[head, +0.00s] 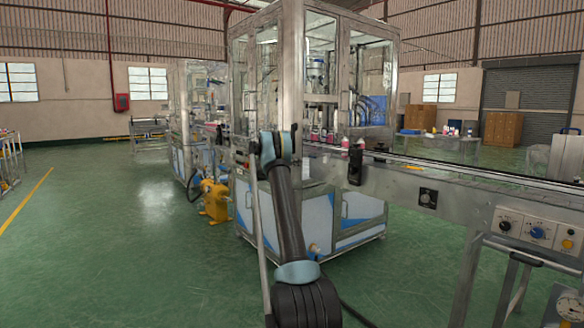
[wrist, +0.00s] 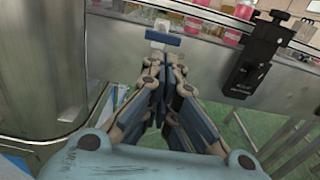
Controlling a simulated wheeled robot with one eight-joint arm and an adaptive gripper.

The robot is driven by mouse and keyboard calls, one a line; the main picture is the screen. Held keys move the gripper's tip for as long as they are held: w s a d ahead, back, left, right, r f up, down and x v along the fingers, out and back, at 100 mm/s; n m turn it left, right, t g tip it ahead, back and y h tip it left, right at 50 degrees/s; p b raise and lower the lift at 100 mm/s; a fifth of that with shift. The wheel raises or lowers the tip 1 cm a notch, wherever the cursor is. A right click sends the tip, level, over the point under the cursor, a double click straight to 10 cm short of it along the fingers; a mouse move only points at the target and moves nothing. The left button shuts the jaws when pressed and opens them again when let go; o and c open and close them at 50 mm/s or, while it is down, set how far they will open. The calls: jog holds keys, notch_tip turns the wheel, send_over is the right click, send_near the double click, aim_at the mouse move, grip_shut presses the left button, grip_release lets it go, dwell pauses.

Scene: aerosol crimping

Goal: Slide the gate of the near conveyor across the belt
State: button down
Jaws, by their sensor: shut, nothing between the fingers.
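The near conveyor (head: 400,185) runs from the glass-walled machine to the right edge in the head view; its metal side rail (wrist: 205,62) crosses the wrist view. A small blue bar on a pale bracket (wrist: 163,38) sits at the rail's upper edge; it looks like the gate's handle, but I cannot be sure. My gripper (wrist: 166,78) is shut and empty, its fingertips just below the bar in the picture. I cannot tell whether they touch it. In the head view my arm mostly hides the gripper, and I cannot make out the gate there.
Pink-and-white cans (wrist: 195,27) stand on the belt behind the rail. A black sensor block (wrist: 262,55) is mounted on the rail to the right; it also shows in the head view (head: 356,165). A rounded metal column (wrist: 40,65) stands close at left. A control panel (head: 535,232) is at right.

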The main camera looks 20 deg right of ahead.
jog(key=x, duration=0.7)
jog(key=shift+d, duration=0.15)
jog(key=shift+w, duration=0.1)
jog(key=x, duration=0.7)
jog(key=v, duration=1.4)
jog(key=shift+a, duration=0.25)
